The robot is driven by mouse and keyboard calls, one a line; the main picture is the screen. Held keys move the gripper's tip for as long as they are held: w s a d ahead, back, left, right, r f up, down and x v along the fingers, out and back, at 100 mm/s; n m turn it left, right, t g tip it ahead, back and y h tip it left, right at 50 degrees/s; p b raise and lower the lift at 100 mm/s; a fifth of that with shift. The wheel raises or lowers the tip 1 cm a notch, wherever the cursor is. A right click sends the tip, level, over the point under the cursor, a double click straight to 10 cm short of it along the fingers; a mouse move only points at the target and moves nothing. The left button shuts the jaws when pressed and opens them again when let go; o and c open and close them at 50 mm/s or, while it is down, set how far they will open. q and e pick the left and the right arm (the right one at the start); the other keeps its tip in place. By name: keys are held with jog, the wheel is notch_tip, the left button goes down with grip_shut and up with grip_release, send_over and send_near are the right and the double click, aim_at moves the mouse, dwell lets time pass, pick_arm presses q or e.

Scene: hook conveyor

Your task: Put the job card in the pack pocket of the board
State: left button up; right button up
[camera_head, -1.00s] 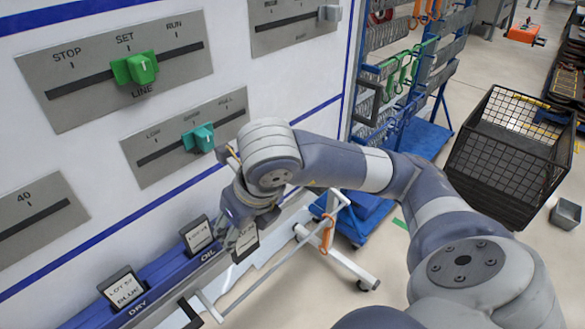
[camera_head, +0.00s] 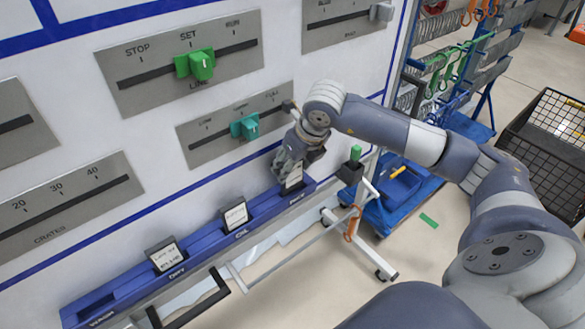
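A blue rail of pockets (camera_head: 203,243) runs along the bottom of the white board. The pack pocket (camera_head: 303,190) is at its right end, with its label partly hard to read. My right gripper (camera_head: 290,164) is over that pocket, its fingers around a small white job card (camera_head: 294,175) in a dark frame. The card is upright and its lower edge meets the rail. I cannot tell how deep it sits in the pocket. The fingers look closed on the card, partly covering it. My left gripper is not in view.
Other cards stand in the oil pocket (camera_head: 236,216) and dry pocket (camera_head: 165,257); the wash pocket (camera_head: 100,311) looks empty. Slider panels with a green knob (camera_head: 201,65) and teal knob (camera_head: 245,126) are above. A blue cart (camera_head: 405,187) stands to the right.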

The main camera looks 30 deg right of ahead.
aim_at(294, 171)
notch_tip(294, 171, down, 2)
jog(key=shift+s+f+p, duration=0.1)
jog(key=shift+p, duration=0.35)
jog(key=shift+f, duration=0.2)
jog(key=shift+f, duration=0.1)
jog(key=shift+f+b, duration=0.15)
jog(key=shift+b, duration=0.2)
jog(key=o, duration=1.1)
jog(key=shift+c, duration=0.2)
